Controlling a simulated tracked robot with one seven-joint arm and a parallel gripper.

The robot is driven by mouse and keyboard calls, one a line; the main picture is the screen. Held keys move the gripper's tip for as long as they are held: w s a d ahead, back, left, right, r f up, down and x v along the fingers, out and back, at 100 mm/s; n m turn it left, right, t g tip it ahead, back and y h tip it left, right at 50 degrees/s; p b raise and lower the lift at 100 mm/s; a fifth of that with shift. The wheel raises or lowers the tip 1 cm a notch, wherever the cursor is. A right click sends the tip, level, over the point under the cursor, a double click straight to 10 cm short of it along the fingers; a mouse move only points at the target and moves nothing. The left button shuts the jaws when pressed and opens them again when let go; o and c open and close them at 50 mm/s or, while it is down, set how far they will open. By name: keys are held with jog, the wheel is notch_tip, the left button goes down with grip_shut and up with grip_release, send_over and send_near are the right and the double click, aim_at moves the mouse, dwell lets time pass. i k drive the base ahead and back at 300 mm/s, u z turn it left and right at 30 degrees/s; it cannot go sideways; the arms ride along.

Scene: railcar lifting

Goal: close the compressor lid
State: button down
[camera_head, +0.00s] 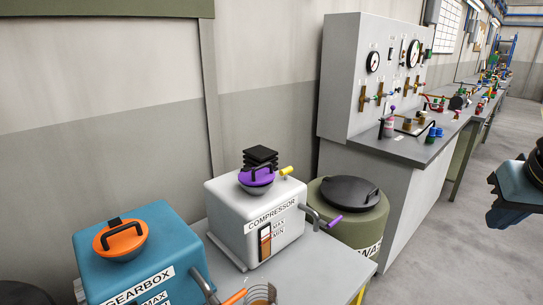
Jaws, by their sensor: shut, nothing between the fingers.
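The compressor (244,214) is a white box labelled COMPRESSOR, with a MAX/MIN level window on its front. It stands on the grey bench, left of centre. Its round purple lid (258,177) with a dark handle sits on top, over a grey rounded neck. I cannot tell from this view whether it is fully seated. A black ribbed part rises just behind the lid. A yellow stub is at the top right, and a purple-handled lever is at the lower right. A dark blue and black part of my arm shows at the right edge, well away from the compressor.
A teal gearbox (135,252) with an orange lid (124,240) stands at front left. A green drum (361,226) with a black lid is right of the compressor. A gauge panel (345,70) and long workbench are behind. Grey floor (440,235) is free at right.

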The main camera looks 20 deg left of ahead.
aim_at(260, 175)
jog(key=z, duration=0.05)
jog(key=k, duration=0.9)
jog(key=u, duration=0.45)
jog(key=i, duration=1.5)
